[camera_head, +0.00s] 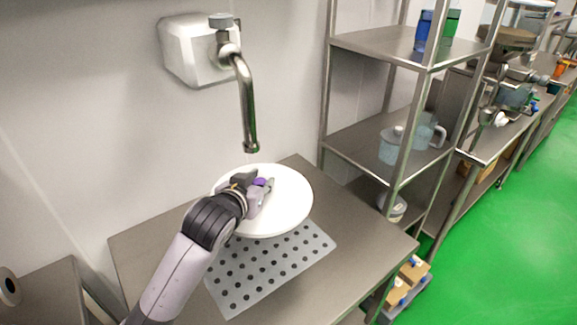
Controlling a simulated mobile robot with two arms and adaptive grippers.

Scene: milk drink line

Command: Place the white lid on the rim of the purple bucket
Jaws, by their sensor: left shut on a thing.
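The white lid (285,205) is a wide round disc over the back part of the metal table, under the wall spout. My left gripper (262,188) reaches in from the lower left over the lid and is shut on it near its middle. A small purple part (260,182) shows at the fingertips; I cannot tell if it is the lid's knob. No purple bucket can be made out. The lid and my arm hide what lies under them. My right gripper is not in view.
A grey mat with dark holes (309,241) lies on the table (370,250), partly under the lid. A metal spout (247,110) hangs from a white wall unit (184,55) just behind. A shelf rack (375,42) stands to the right. The table's right part is clear.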

